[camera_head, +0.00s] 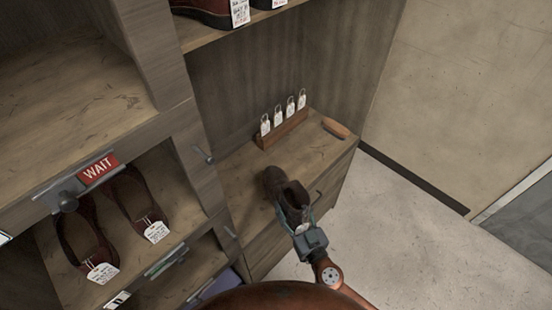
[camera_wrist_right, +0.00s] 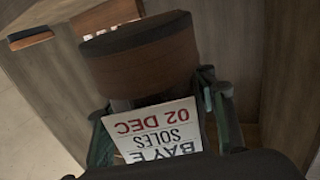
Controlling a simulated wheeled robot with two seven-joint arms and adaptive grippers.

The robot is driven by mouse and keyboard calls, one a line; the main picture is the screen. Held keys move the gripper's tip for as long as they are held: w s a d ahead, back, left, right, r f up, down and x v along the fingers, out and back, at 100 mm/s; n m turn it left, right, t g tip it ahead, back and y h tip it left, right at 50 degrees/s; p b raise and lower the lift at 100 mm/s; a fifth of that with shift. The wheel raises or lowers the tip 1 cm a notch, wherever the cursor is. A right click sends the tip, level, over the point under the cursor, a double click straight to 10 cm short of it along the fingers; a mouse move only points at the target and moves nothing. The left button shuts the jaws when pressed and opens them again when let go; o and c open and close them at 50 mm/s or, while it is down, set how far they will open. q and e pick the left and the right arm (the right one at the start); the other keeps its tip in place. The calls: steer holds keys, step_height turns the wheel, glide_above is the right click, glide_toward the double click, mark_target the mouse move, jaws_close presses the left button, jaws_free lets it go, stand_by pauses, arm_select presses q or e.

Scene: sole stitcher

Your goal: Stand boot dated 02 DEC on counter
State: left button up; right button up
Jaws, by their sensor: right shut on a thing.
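A dark brown boot (camera_head: 276,183) is at the counter (camera_head: 238,168) in the head view. My right gripper (camera_head: 292,212) is shut on it. In the right wrist view the boot (camera_wrist_right: 140,62) fills the upper middle, between the gripper's fingers (camera_wrist_right: 160,125). A white tag (camera_wrist_right: 155,128) hangs there, reading "02 DEC", "SOLES" and "BAYE", upside down in this view. The boot is over or on the counter; I cannot tell whether its sole touches the wood. My left gripper is not in view.
A wooden rack with several white tags (camera_head: 284,130) stands at the counter's back, with a wooden-handled brush-like thing (camera_head: 335,128) to its right. Tagged brown shoes (camera_head: 139,199) sit in a cubby under a red WAIT sign (camera_head: 98,168). Bare counter lies left of the boot.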

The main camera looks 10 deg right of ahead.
steer(key=w+a+r+n+g+y+p, duration=0.25)
steer(key=w+a+n+y, duration=0.3)
steer(key=w+a, duration=0.7)
arm_select(q)
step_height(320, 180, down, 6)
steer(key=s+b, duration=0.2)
steer(key=b, duration=0.7)
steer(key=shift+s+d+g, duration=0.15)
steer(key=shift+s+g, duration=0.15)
arm_select(e)
steer(key=shift+m+g+y, duration=0.25)
steer(key=shift+g+y, duration=0.2)
steer(key=shift+y, duration=0.1)
steer(key=f, duration=0.3)
steer(key=a+f, duration=0.1)
steer(key=f, duration=0.2)
steer(key=s+a+f, duration=0.1)
steer(key=f, duration=0.3)
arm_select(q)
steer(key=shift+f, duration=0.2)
arm_select(e)
steer(key=o, duration=1.8)
steer(key=shift+s+f, duration=0.1)
steer(key=shift+f, duration=0.05)
steer(key=shift+c, duration=0.2)
